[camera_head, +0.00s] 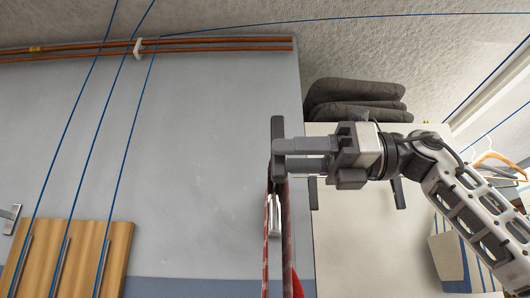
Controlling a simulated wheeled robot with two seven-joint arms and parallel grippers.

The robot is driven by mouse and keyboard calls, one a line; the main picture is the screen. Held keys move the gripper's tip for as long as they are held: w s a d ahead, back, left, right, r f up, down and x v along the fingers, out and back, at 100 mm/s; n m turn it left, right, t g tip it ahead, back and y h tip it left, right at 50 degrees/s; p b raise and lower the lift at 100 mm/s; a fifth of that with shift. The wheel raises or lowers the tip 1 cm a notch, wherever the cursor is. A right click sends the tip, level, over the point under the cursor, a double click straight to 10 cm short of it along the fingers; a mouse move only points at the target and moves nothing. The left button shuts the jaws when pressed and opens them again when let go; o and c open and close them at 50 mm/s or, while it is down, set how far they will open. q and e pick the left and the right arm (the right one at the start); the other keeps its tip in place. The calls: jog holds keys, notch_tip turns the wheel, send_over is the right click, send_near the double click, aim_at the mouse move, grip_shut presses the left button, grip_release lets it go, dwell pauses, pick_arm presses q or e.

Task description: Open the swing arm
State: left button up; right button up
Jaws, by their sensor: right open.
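My right gripper (277,156) reaches in from the right, with its fingers pointing left. Its fingers are open, with a narrow gap between them. A dark grey upright bar (278,127) stands right at the fingertips. I cannot tell whether the fingers touch it or stand in front of it. Below it hang two thin strips with a red pattern (266,240), with a small silver metal piece (274,214) between them. I cannot clearly tell which part is the swing arm; the grey bar may belong to it. My left gripper is not in view.
A white panel (350,255) lies behind my gripper, with dark cushions (355,100) above it. A grey-blue wall (190,150) fills the left, with copper pipes (210,44), blue lines and a wooden board (85,255). Hangers (492,158) hang at right.

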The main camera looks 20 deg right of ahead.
jog(key=x, duration=0.2)
jog(key=shift+a, duration=0.4)
jog(key=shift+w+a, duration=0.25)
jog(key=shift+a, duration=0.3)
